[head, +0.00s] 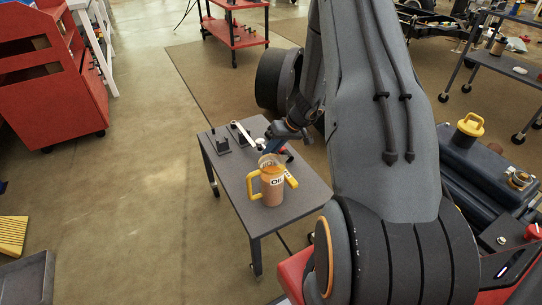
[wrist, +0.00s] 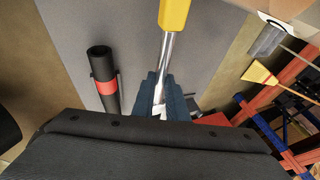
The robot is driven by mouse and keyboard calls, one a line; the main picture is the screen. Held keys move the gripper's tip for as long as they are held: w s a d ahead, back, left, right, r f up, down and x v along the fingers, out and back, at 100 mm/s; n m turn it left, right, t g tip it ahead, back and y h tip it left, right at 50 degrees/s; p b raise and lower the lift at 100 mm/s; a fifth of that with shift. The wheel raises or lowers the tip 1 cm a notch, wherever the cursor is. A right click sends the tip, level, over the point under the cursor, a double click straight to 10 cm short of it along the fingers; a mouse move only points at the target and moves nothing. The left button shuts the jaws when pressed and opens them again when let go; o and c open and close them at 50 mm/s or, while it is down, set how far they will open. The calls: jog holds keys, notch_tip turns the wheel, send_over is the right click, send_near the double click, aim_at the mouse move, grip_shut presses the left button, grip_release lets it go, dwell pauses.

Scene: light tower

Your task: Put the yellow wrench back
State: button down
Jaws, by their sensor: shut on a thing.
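In the wrist view, my gripper (wrist: 172,95) has its blue fingers shut on the silver shaft of the yellow wrench (wrist: 174,12). Its yellow handle points away toward the top of that view. The wrench's end between the fingers is partly hidden. In the head view, my gripper (head: 272,146) is low over the small grey table (head: 236,185), just behind the oil jug. A yellow piece (head: 292,180) at the jug's right side looks like the wrench handle. I cannot tell whether the wrench touches the table.
The orange oil jug (head: 272,188) with a yellow handle stands near the table's front. Dark stands (head: 221,144) are at the back left. A black cylinder with a red band (wrist: 104,80) lies left of my gripper in the wrist view. The table's left front is clear.

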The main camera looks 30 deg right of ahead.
jog(key=shift+f, duration=1.35)
jog(key=c, duration=1.8)
grip_release()
jog(key=shift+o, duration=0.2)
